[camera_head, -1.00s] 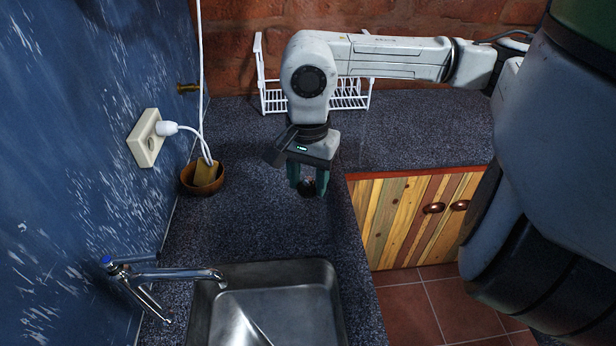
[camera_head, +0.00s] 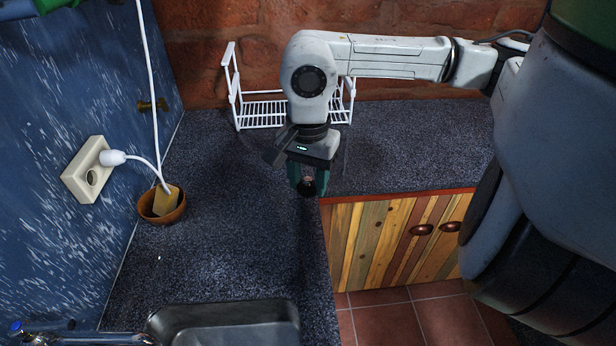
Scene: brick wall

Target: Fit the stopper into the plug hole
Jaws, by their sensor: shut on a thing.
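My gripper (camera_head: 307,190) is shut on a small dark round thing, apparently the stopper (camera_head: 308,188), held between its teal fingers. Only part of it shows. The gripper points down above the dark speckled counter, close to the counter's edge over the wooden cupboard. The metal sink (camera_head: 225,312) is at the bottom of the picture, nearer the camera than the gripper. Only its far rim and part of its inner wall show. The plug hole is out of view.
A chrome tap (camera_head: 85,338) is cut off at bottom left. A wooden bowl (camera_head: 163,214) with a sponge (camera_head: 166,200) sits by the blue wall, below a socket (camera_head: 88,172) with a white plug and cable. A white dish rack (camera_head: 262,116) stands behind my arm.

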